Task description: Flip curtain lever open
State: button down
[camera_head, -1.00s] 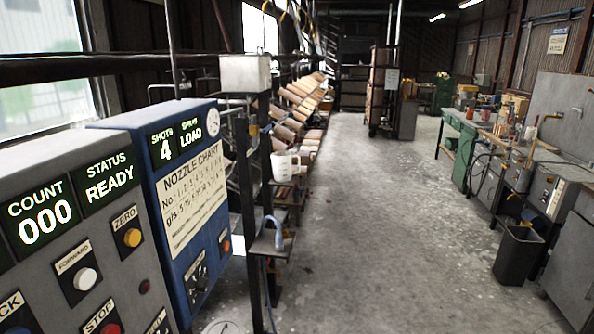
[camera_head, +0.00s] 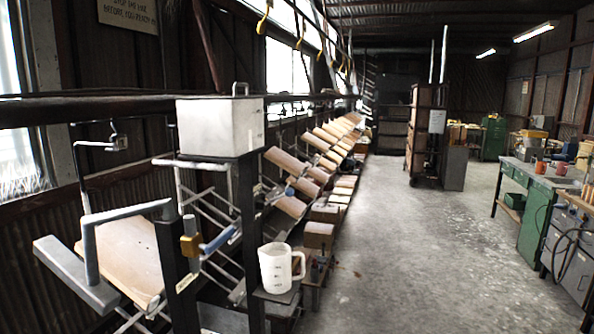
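A blue lever handle (camera_head: 219,239) sticks out to the right, tilted slightly upward, from beside a brass-coloured block (camera_head: 190,246) on a dark upright post (camera_head: 176,275). It is left of centre, below a pale box-shaped tank (camera_head: 220,126). It looks like the curtain lever, but no label on it can be read. I cannot tell from its angle whether it is open or shut. My gripper is not in view, and nothing is seen touching the lever.
A white measuring jug (camera_head: 276,268) stands on a small shelf (camera_head: 275,295) right of the lever. A bent grey bar (camera_head: 130,212) and a flat tan board (camera_head: 122,258) are at the left. Tilted boards line the conveyor behind. The grey floor (camera_head: 400,250) to the right is clear.

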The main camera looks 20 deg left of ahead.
aim_at(288, 192)
jog(key=i+l+u, duration=0.1)
jog(key=i+u, duration=0.3)
jog(key=i+l+u, duration=0.3)
jog(key=i+u, duration=0.15)
jog(key=i, duration=0.2)
jog(key=i+u, duration=0.15)
jog(key=u, duration=0.35)
jog(key=i+l+u, duration=0.1)
jog(key=u, duration=0.35)
jog(key=i+l+u, duration=0.2)
jog(key=u, duration=0.3)
jog(key=i+l+u, duration=0.1)
jog(key=u, duration=0.4)
jog(key=l+u, duration=0.3)
jog(key=u, duration=0.15)
jog(key=i+l+u, duration=0.15)
jog(key=u, duration=0.15)
jog(key=i+l+u, duration=0.1)
jog(key=l+u, duration=0.25)
